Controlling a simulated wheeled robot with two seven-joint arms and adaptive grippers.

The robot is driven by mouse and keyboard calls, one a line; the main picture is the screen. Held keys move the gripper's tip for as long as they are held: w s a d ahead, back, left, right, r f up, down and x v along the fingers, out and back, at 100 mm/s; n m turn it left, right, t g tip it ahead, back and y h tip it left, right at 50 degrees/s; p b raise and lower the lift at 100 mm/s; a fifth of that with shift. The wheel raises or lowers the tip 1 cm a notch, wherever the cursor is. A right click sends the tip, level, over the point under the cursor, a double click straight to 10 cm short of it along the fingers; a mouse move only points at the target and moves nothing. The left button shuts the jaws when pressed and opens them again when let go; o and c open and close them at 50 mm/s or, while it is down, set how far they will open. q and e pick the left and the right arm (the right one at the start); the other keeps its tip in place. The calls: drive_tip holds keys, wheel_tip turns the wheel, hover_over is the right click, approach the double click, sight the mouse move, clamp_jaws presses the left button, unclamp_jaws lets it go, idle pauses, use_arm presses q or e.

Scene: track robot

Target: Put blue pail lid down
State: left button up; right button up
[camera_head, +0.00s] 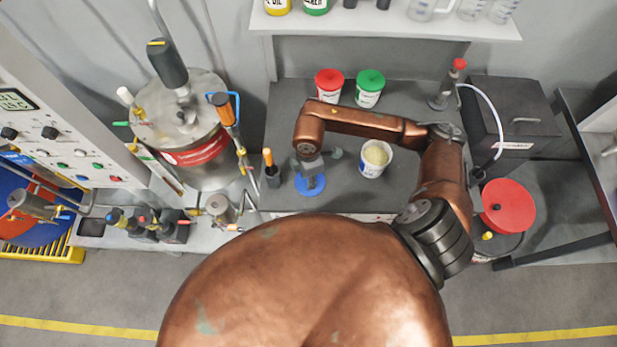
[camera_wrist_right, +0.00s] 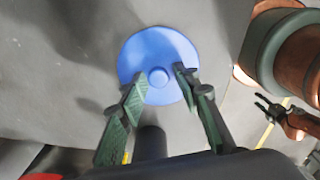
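The blue lid (camera_head: 302,186) with a round knob lies flat on the dark bench top, left of an open white pail (camera_head: 370,170) with pale yellow contents. My right gripper (camera_head: 312,180) is directly over the lid and partly hides it. In the right wrist view the lid (camera_wrist_right: 160,50) is beyond the fingertips of the right gripper (camera_wrist_right: 160,78). The fingers are spread on either side of the knob, with gaps, holding nothing. My left gripper (camera_wrist_right: 272,108) shows small at the right of the wrist view, fingers apart and empty; it is outside the head view.
Red-lidded (camera_head: 329,80) and green-lidded (camera_head: 369,82) pails stand at the bench's back. An orange-handled tool (camera_head: 270,168) stands just left of the blue lid. A steel vessel (camera_head: 185,120) is farther left, a black box (camera_head: 515,115) right.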

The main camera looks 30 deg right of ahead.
drive_tip(key=shift+r, duration=0.1)
wheel_tip(320, 180, up, 12)
idle(0.5)
drive_tip(key=shift+r, duration=0.1)
